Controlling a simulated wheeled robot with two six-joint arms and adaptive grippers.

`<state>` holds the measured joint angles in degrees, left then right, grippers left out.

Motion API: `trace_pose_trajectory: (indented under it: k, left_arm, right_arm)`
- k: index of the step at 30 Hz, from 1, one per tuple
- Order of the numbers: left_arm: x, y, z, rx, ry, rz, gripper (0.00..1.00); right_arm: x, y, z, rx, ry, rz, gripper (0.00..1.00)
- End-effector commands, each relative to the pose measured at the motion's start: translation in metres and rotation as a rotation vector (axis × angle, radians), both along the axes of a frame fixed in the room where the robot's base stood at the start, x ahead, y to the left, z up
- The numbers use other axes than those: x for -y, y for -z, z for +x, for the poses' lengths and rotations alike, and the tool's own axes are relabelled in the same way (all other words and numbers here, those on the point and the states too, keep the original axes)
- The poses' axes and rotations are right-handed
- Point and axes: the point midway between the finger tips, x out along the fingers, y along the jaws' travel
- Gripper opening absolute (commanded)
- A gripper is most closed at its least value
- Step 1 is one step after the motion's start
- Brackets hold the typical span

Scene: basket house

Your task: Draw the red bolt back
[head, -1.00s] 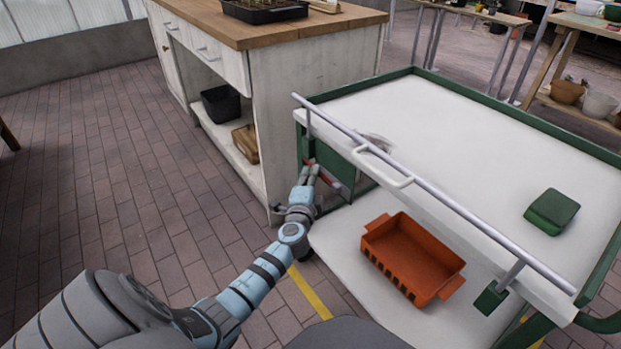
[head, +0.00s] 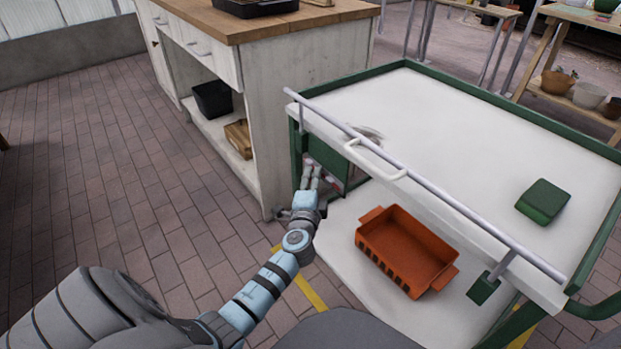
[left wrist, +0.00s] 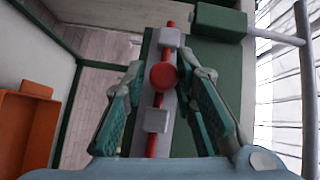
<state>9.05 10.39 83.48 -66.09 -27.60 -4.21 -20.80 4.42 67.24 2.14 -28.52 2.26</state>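The red bolt (left wrist: 164,76) shows in the left wrist view as a rod with a round red knob, running through pale brackets on a pale plate. The plate is fixed to a green panel (left wrist: 216,75) of the cart. My left gripper (left wrist: 165,95) is open, with one finger on each side of the bolt and its knob, and gaps show between them. In the head view my left gripper (head: 312,172) is at the cart's near left corner, and the bolt there is mostly hidden by the fingers. My right gripper is not in view.
An orange basket (head: 405,250) sits on the cart's lower shelf. The white cart top (head: 450,130) has a metal rail along its near side and carries a green block (head: 542,201). A wooden-topped cabinet (head: 320,85) stands close behind the cart's left end.

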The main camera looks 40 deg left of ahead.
Motion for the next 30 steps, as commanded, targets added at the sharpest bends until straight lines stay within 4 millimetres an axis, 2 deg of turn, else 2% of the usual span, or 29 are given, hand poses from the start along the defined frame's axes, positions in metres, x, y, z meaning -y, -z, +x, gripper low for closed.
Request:
trace_pose_trajectory:
  k: [10, 13, 17, 24, 30]
  left_arm:
    - [-0.002, -0.001, -0.002, 0.001, -0.004, 0.002, 0.39]
    - [0.002, -0.001, -0.008, 0.002, -0.003, 0.000, 0.39]
    - [0.015, -0.002, -0.033, 0.000, -0.003, 0.000, 0.39]
    - [0.046, -0.006, -0.089, 0.000, -0.003, -0.002, 0.39]
    - [0.054, -0.009, -0.106, 0.001, -0.004, 0.001, 0.39]
  right_arm:
    - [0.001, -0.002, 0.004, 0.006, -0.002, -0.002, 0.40]
    - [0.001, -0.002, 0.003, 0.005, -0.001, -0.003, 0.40]
    - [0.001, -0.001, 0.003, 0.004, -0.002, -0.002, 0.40]
    - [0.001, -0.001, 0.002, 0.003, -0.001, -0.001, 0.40]
    - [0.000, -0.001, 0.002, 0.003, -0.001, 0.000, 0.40]
